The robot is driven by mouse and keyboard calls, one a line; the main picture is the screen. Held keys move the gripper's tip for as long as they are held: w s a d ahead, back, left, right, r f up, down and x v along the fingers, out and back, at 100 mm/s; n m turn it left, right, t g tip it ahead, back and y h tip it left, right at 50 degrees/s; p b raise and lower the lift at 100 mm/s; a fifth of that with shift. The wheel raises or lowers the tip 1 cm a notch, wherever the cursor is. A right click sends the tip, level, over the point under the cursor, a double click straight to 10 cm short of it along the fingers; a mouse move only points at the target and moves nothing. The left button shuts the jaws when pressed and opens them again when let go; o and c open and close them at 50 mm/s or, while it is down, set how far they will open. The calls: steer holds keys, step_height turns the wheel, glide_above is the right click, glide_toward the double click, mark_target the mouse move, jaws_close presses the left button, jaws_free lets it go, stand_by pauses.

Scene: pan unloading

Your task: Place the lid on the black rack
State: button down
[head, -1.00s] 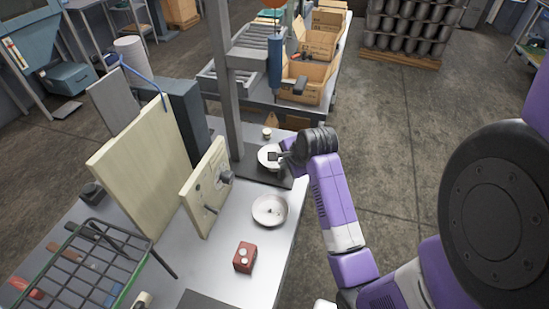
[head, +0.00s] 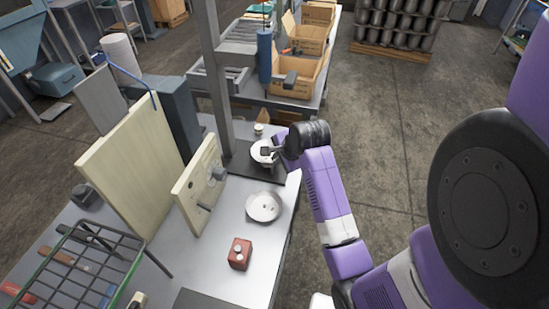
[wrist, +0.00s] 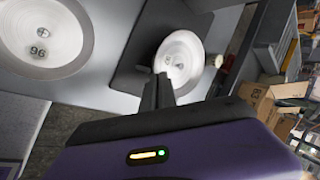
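A round pale lid (head: 262,151) is over a black plate at the foot of the grey column. It also shows in the wrist view (wrist: 180,60), with a small number on its face. My gripper (head: 270,151) is at the lid's right side in the head view. In the wrist view my gripper's fingers (wrist: 162,82) are close together and overlap the lid's rim; whether they grip it is unclear. A dark wire rack (head: 82,262) with a green edge is at the lower left, apart from my gripper.
A shallow round metal dish (head: 263,206) is on the grey table, nearer than the lid. A red block (head: 240,254) with pale buttons lies nearer still. An upright cream panel with a knob (head: 200,185) and a larger cream board (head: 133,170) stand between the lid and the rack.

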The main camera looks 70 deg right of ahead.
steer(key=shift+s+r, duration=0.1)
steer(key=shift+r, duration=0.2)
step_height(320, 180, up, 6)
steer(key=f+b, duration=0.1)
steer(key=s+d+r+b, duration=0.1)
steer(key=s+b, duration=0.2)
steer(key=s, duration=1.6)
steer(key=shift+s+d, duration=0.25)
steer(key=shift+s, duration=0.05)
